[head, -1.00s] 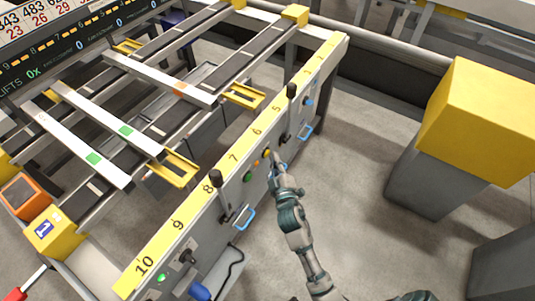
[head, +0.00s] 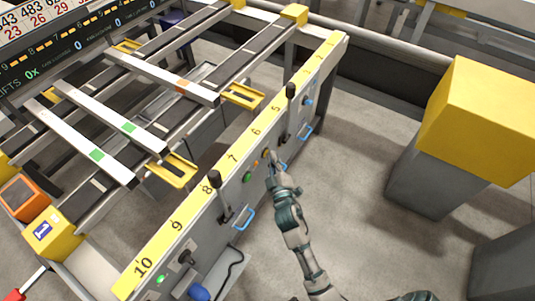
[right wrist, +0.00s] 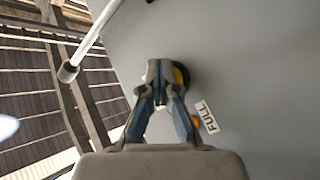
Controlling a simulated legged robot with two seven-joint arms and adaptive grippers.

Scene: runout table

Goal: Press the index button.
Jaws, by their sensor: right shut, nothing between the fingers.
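The index button is probably the yellow round button (head: 266,152) on the side panel below the numbered yellow strip; I cannot read its label. My right gripper (head: 269,157) is shut and empty, with its fingertips at this button and partly over it. In the right wrist view the shut fingers (right wrist: 160,66) cover much of the yellow button (right wrist: 179,74) with its dark surround. I cannot tell whether the fingertips touch it or whether it is pushed in. My left gripper is not in view.
A green button (head: 248,177) sits lower left on the panel. Black levers (head: 291,92) and blue handles (head: 243,219) stick out of the panel. A "FULL" label (right wrist: 207,117) shows near the fingers. A yellow-topped block (head: 485,120) stands right; floor between is clear.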

